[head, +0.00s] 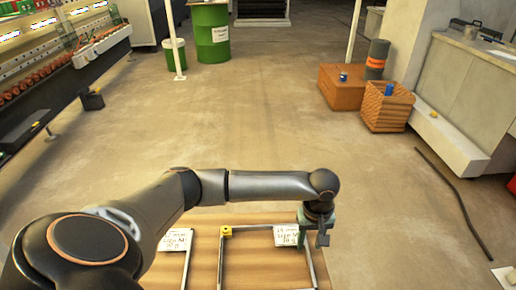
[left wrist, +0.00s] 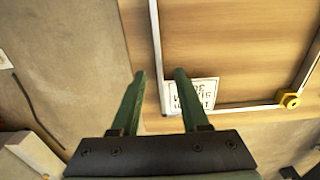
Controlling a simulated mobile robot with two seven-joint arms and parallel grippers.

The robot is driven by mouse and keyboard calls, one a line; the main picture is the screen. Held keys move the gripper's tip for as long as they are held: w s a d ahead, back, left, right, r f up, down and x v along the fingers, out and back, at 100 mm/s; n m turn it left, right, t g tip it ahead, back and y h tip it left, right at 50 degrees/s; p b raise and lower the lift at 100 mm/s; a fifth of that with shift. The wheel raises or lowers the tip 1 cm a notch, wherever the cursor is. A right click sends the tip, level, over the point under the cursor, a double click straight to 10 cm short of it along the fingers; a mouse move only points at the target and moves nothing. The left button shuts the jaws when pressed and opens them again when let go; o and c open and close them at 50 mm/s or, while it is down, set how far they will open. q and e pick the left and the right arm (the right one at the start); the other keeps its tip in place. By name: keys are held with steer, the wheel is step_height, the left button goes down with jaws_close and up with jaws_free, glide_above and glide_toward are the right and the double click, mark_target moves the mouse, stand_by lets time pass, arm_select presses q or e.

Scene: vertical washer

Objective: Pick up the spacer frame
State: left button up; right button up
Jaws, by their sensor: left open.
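A spacer frame with thin grey bars, a yellow corner piece (head: 226,231) and a white label (head: 287,235) lies on a wooden table (head: 265,265). Its right bar (head: 307,262) is near my left gripper (head: 322,240), which points down at the frame's far right corner. In the left wrist view my left gripper (left wrist: 159,72) is open with two green fingers. The frame's side bar (left wrist: 155,30) appears between the fingertips; I cannot tell the height gap. The label (left wrist: 195,95) is partly behind one finger. My right gripper is not in view.
A second frame with a label (head: 175,240) lies to the left on the table, partly hidden by my arm. Brown crates (head: 388,107) stand at the right and green drums (head: 210,35) at the back. The floor (head: 260,120) beyond the table is clear.

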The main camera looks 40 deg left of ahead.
arm_select(q)
step_height(320, 180, down, 2)
steer(key=shift+f, duration=0.15)
jaws_close()
stand_by(0.3)
stand_by(0.4)
